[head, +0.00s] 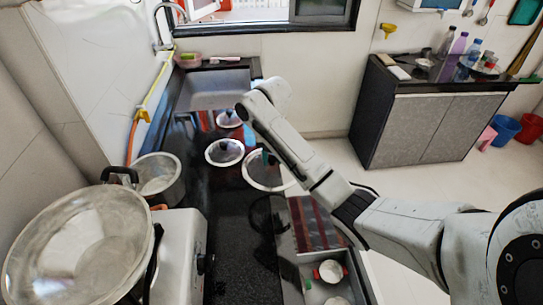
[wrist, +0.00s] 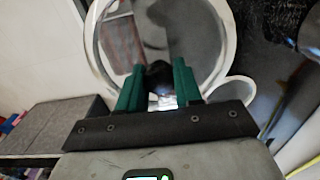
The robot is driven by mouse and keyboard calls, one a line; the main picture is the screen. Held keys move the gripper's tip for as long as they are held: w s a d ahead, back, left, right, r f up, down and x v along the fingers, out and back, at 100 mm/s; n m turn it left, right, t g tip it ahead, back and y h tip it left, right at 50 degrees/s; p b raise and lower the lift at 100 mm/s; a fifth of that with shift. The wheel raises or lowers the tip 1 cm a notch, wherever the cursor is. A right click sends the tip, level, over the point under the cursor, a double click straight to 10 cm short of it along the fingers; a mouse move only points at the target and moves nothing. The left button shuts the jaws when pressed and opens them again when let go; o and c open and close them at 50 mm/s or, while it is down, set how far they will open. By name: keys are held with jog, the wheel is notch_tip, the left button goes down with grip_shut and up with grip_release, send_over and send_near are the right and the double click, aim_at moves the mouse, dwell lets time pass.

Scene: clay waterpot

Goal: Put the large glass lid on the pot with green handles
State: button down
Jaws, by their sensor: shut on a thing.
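A large round glass lid (head: 262,181) with a pale metal rim is partly hidden behind my arm in the head view. In the wrist view the lid (wrist: 106,58) fills the top middle, with a dark knob (wrist: 157,78) at its centre. My gripper (wrist: 158,82) has green fingers on both sides of the knob, shut on it. I cannot tell whether the lid touches the counter. A large shiny metal pot (head: 85,245) with a black handle stands at the left front, and a smaller pot (head: 158,183) stands behind it. I see no green handles.
Two smaller lids, a middle one (head: 224,152) and a far one (head: 229,119), lie on the dark counter (head: 235,235). A white stove (head: 180,255) stands at the left. An open drawer (head: 325,275) with bowls is at the lower right. A sink (head: 215,90) is at the back.

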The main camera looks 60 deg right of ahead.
aim_at(272, 156)
jog(key=shift+r, duration=0.1)
jog(key=shift+r+p, duration=2.05)
jog(key=shift+p, duration=0.1)
jog(key=shift+r+p, duration=0.35)
